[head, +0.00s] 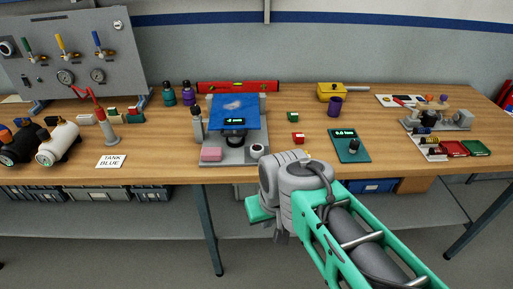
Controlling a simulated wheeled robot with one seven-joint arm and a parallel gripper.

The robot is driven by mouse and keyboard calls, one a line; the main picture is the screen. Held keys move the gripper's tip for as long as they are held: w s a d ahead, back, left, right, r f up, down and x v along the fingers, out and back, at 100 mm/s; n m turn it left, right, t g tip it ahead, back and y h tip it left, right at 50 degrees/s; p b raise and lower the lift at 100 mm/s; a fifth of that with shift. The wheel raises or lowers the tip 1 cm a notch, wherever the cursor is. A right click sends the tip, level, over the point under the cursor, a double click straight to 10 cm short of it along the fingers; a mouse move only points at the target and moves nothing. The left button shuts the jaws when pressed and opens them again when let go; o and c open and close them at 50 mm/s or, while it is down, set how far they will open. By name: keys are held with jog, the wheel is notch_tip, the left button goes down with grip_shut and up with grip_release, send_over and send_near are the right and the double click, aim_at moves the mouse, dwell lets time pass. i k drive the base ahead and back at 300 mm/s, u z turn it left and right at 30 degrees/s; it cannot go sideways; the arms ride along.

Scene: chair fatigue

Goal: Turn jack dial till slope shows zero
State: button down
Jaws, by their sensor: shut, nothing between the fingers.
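A lab jack (222,156) with a grey base stands near the front of the bench, left of centre. It carries a blue plate (222,107) with a pale patch on top. A small dark display (235,121) sits at the plate's front; its reading is too small to be sure of.
A pink block (211,154) lies on the jack's base. A teal device (350,145) with a display and knob is to the right, near small red (298,138) and green (292,117) blocks. A red spirit level (238,87) lies behind. A "TANK BLUE" card (111,161) lies left.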

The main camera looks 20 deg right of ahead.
aim_at(256, 150)
jog(key=k, duration=1.3)
jog(key=u, duration=0.45)
jog(key=i, duration=1.4)
jog(key=u, duration=0.2)
